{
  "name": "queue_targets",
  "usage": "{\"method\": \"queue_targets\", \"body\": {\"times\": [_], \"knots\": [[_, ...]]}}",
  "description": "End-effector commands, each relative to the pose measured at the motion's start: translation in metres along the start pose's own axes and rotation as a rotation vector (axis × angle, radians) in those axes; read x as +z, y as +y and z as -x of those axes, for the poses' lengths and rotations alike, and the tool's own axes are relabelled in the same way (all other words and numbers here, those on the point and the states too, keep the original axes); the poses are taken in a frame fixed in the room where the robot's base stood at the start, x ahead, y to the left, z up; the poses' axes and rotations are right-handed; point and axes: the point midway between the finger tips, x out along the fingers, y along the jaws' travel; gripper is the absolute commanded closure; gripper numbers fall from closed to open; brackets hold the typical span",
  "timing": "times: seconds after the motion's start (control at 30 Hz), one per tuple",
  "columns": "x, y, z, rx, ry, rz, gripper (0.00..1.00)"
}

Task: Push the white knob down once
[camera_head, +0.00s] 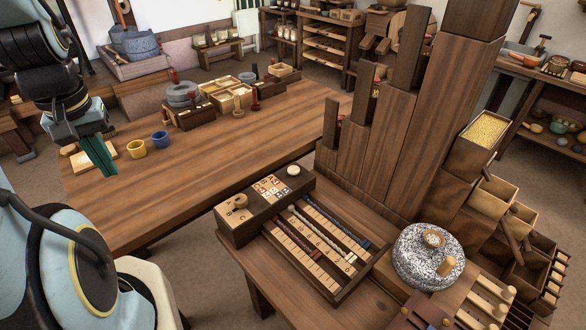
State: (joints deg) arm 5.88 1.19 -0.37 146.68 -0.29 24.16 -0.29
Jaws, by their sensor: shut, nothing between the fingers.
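The white knob (293,169) is a small round, pale disc on a dark base. It sits at the far right end of a wooden box (240,221) with a patterned tile panel, on the nearer wooden bench (260,277). Nothing covers it. My gripper (101,160) is at the left of the view, with dark green fingers pointing down. It is shut and empty, above the left part of the long table (225,150), well apart from the knob.
Tall wooden columns (395,150) rise right of the knob. A tray of slotted rods (322,250) and a speckled quern stone (428,262) lie in front. The long table's middle is clear.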

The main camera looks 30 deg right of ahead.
Motion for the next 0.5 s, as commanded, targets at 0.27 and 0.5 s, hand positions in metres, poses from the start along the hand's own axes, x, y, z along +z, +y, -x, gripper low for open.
{"method": "queue_targets", "body": {"times": [0.27, 0.5], "knots": [[-0.006, 0.004, -0.003, 0.002, 0.006, -0.013, 1.0], [-0.054, 0.052, -0.034, 0.044, 0.068, -0.118, 1.0]]}}
